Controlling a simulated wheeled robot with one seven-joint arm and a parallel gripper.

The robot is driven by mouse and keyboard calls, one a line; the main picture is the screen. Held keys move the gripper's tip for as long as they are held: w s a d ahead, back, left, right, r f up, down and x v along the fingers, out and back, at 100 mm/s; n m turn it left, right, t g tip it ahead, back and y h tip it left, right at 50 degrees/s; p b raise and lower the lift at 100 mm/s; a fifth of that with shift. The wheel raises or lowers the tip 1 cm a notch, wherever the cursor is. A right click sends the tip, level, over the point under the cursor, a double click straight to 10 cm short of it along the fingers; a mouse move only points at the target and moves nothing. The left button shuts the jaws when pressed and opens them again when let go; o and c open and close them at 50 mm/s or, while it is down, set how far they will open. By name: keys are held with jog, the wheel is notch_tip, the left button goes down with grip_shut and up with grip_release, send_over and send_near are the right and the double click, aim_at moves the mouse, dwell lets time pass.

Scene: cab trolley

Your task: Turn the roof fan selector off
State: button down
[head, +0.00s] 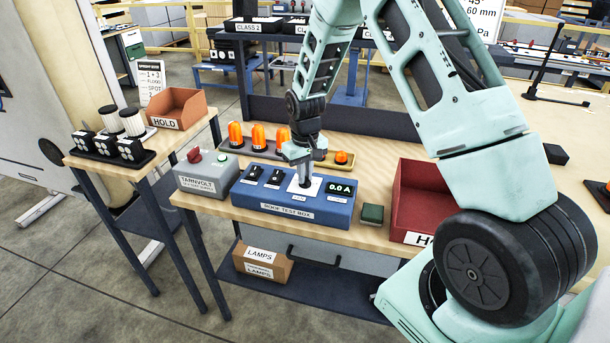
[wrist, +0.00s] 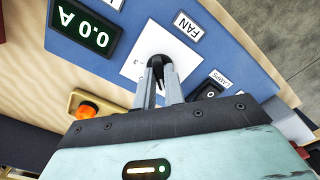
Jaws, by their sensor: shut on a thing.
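The blue test box (head: 255,195) stands on the wooden bench. Its white selector plate (head: 314,186) is mostly behind my gripper (head: 302,180), which comes down on it from above. In the wrist view the FAN label (wrist: 188,25) lies beside the plate (wrist: 136,66). My gripper (wrist: 158,72) is shut on the dark selector knob (wrist: 153,61) in the middle of the plate. The knob is mostly hidden between the fingers, so its pointer direction cannot be told. The display (head: 340,189) on the box reads 0.0 A, also in the wrist view (wrist: 86,26).
Two black switches (head: 265,176) sit left of the plate. Orange beacons (head: 257,137) stand behind the box. The grey TARNVOLT unit (head: 207,174) is to its left. A green block (head: 372,214) and a red bin (head: 424,195) are to its right.

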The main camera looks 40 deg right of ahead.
jog(key=shift+n, duration=2)
jog(key=shift+r, duration=0.1)
jog(key=c, duration=1.5)
grip_release()
jog(key=shift+r, duration=0.1)
notch_tip(320, 180, up, 17)
jog(key=b, duration=0.3)
